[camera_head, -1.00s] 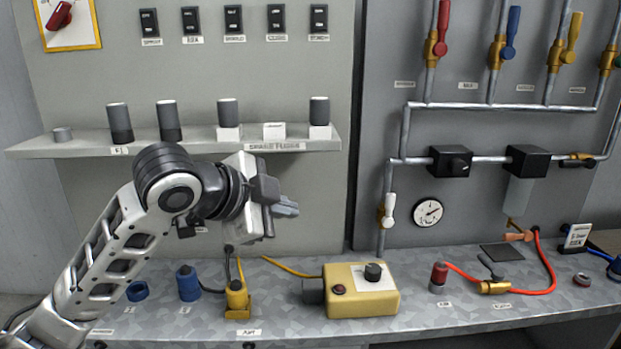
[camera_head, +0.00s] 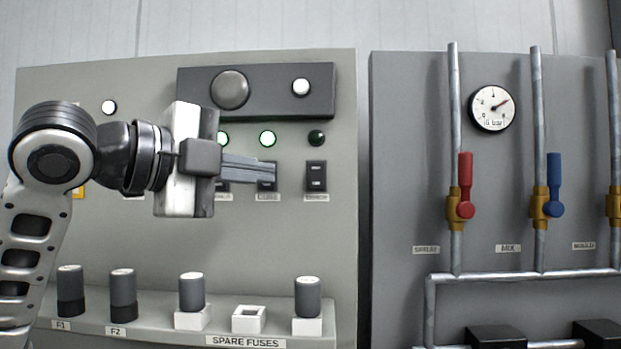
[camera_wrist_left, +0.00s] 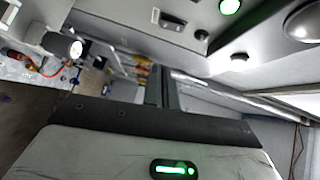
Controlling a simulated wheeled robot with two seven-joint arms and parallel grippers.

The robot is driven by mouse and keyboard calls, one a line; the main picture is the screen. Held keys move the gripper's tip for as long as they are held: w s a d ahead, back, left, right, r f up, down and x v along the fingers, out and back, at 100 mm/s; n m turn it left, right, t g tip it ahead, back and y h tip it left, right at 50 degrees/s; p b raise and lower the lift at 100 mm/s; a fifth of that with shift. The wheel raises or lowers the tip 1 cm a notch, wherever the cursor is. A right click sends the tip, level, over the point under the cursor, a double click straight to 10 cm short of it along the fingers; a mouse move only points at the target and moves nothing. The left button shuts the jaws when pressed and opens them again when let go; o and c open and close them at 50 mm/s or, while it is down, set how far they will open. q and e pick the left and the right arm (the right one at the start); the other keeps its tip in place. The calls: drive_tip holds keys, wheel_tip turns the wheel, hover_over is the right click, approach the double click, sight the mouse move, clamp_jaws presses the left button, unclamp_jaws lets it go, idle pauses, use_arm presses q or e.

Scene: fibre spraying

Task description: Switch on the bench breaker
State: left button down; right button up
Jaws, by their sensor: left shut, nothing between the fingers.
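The grey wall panel (camera_head: 330,240) carries a row of black breakers. The rightmost breaker (camera_head: 316,177) is in plain view, with a dark lamp (camera_head: 316,138) above it; its label is too small to read surely. My left gripper (camera_head: 277,172) is shut and empty, fingers pointing right, just left of the rightmost breaker. I cannot tell whether it touches the panel. The wrist view shows a breaker (camera_wrist_left: 173,22) beyond the fingers (camera_wrist_left: 161,88). My right gripper is not in view.
A dark box with a round grey dome (camera_head: 230,90) and a white lamp (camera_head: 301,87) sits above the breakers. A shelf (camera_head: 270,330) with several fuses juts out below. Pipes with a red valve (camera_head: 464,185), a blue valve (camera_head: 553,185) and a gauge (camera_head: 492,108) stand right.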

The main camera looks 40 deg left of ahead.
use_arm(q)
drive_tip(key=p, duration=0.2)
approach(324, 185)
drive_tip(key=w+d, duration=0.2)
drive_tip(key=d, duration=0.2)
drive_tip(key=w+a, duration=0.2)
drive_tip(key=w, duration=0.1)
drive_tip(key=shift+w+a+f, duration=0.25)
drive_tip(key=shift+w+a, duration=0.05)
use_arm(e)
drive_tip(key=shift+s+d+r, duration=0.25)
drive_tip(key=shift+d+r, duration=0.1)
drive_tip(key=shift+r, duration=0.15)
